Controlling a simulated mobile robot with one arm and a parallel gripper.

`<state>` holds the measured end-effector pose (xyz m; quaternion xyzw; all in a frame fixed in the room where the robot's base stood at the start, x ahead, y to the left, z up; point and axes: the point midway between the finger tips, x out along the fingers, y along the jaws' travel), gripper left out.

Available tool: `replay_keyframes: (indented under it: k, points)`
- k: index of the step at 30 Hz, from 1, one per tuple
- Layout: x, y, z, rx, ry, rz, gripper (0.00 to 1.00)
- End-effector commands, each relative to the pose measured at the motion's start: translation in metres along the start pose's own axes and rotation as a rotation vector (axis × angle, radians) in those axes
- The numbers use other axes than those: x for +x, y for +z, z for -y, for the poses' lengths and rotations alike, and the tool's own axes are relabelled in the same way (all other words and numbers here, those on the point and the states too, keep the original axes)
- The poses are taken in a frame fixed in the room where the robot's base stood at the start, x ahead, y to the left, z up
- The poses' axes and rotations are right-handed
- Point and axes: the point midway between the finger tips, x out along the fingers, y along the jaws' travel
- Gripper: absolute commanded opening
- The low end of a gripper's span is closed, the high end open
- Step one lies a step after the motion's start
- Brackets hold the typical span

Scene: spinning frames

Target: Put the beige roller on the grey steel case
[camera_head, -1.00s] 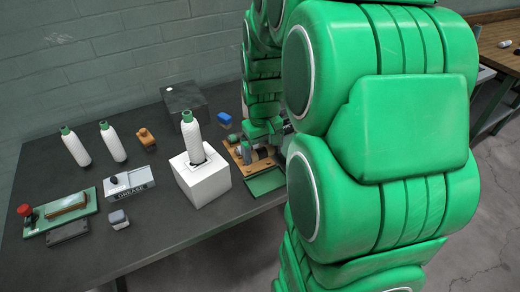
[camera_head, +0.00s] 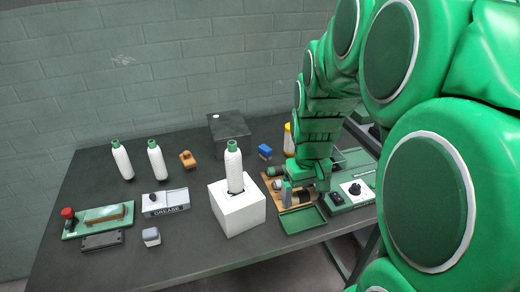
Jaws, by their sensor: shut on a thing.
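My gripper (camera_head: 289,192) is low over the wooden rack at the right part of the bench. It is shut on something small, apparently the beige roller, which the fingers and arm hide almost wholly. The wooden rack (camera_head: 269,183) holds several small cylindrical parts, some dark green and one pale, close around the fingers. A dark grey box (camera_head: 232,128) with a small white spot on top stands at the back of the bench, left of my gripper; it looks most like the grey steel case. Its top is otherwise bare.
A white box (camera_head: 238,212) with a white bottle (camera_head: 234,172) upright in it stands left of my gripper. A blue block (camera_head: 265,151) lies near the grey box. A green tray (camera_head: 302,220) is in front. A grease box (camera_head: 166,202) and two bottles stand further left.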

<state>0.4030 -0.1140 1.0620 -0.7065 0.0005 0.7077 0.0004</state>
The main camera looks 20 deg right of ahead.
Motion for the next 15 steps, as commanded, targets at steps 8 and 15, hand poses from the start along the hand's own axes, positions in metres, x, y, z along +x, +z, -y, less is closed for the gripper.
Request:
replay_keyframes:
  k: [8,15]
  points:
    - [-0.023,-0.062,0.000,0.004,0.002,-0.004,0.55]
    - [-0.040,-0.113,0.007,0.006,0.003,-0.004,0.55]
